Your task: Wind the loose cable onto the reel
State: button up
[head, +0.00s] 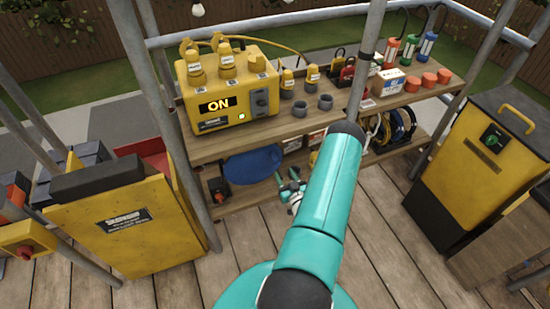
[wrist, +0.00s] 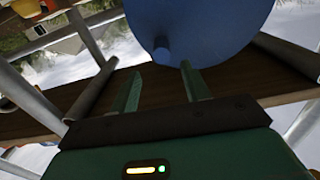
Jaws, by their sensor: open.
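A large blue disc (head: 253,160), which looks like the reel, stands on the lower shelf under the yellow box. In the wrist view the disc (wrist: 215,25) fills the top, and a short blue knob (wrist: 162,52) sticks out from its face. My gripper (head: 290,187) is by the lower shelf, just right of the disc. In the wrist view my gripper (wrist: 160,70) is open, its two green fingers pointing at the disc, with the knob lined up between their tips. I cannot tell whether they touch it. No loose cable can be made out near the disc.
The yellow box (head: 225,90) marked ON, grey cups (head: 300,108) and orange cups (head: 420,82) stand on the upper shelf (head: 235,140). Coiled cables (head: 400,125) sit on the lower shelf at right. Metal scaffold poles (head: 368,50) and yellow cabinets (head: 485,145) flank the shelves.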

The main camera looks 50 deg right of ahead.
aim_at(275, 159)
jog(key=x, duration=1)
jog(key=shift+w+a, duration=0.1)
jog(key=shift+w, duration=0.05)
jog(key=shift+c, duration=0.5)
grip_shut()
